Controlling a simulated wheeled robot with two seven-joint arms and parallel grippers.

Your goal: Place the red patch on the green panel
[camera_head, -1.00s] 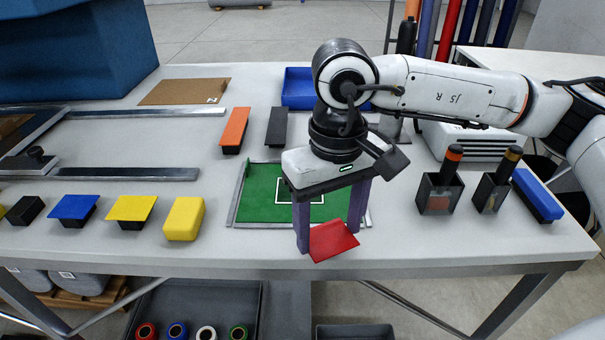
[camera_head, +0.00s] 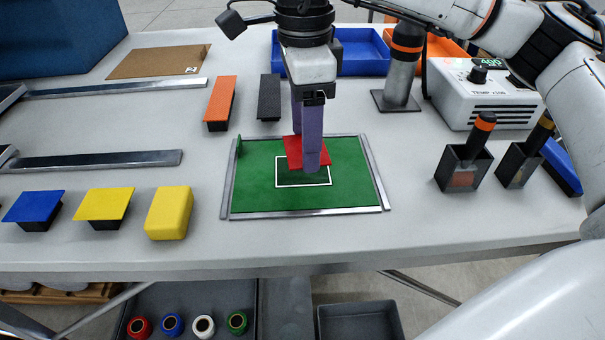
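The red patch (camera_head: 291,155) is between the purple fingers of my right gripper (camera_head: 305,150), one finger on its near side and one on its far side. The patch is over the green panel (camera_head: 255,180) and overlaps the upper part of the white outlined rectangle (camera_head: 305,186) there. Whether it touches the panel or hangs just above it, I cannot tell. The near finger hides part of the patch. The panel lies in a grey metal frame on the table. My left gripper is not in view.
Yellow block (camera_head: 169,213), yellow patch (camera_head: 104,203) and blue patch (camera_head: 34,206) on stands are left of the panel. Orange (camera_head: 221,99) and black (camera_head: 269,97) pieces lie behind it. Two tool holders (camera_head: 463,168) and a soldering station (camera_head: 483,95) are on the right.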

